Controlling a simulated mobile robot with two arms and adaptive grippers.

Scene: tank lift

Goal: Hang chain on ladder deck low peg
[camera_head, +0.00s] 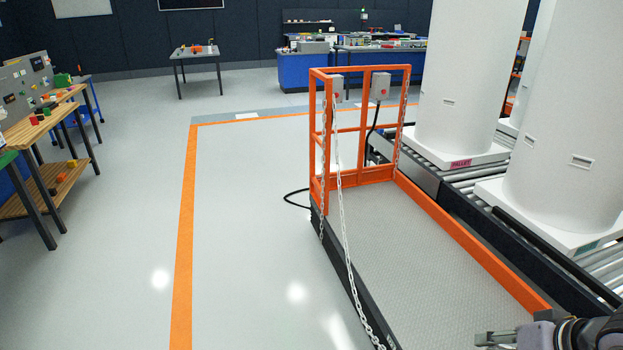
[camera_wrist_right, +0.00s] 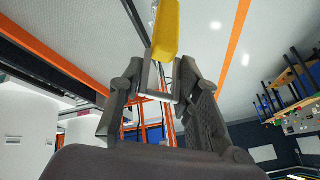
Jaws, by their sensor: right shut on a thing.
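A pale chain (camera_head: 342,215) hangs from the orange frame and slants down along the deck's left edge, out of the bottom of the head view. Another chain (camera_head: 323,150) hangs by the frame's left post. My right gripper (camera_head: 482,340) is at the bottom right, over the deck. In the right wrist view its fingers (camera_wrist_right: 166,72) are shut on a yellow piece (camera_wrist_right: 166,30); whether the chain is joined to it cannot be told. The grey deck (camera_head: 425,275) has orange rails. I cannot make out the low peg. My left gripper is not in view.
A roller conveyor (camera_head: 440,185) with large white cylinders (camera_head: 460,80) runs along the deck's right side. Workbenches (camera_head: 35,130) stand at the left, and a small table (camera_head: 196,55) at the back. The floor left of the deck is clear.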

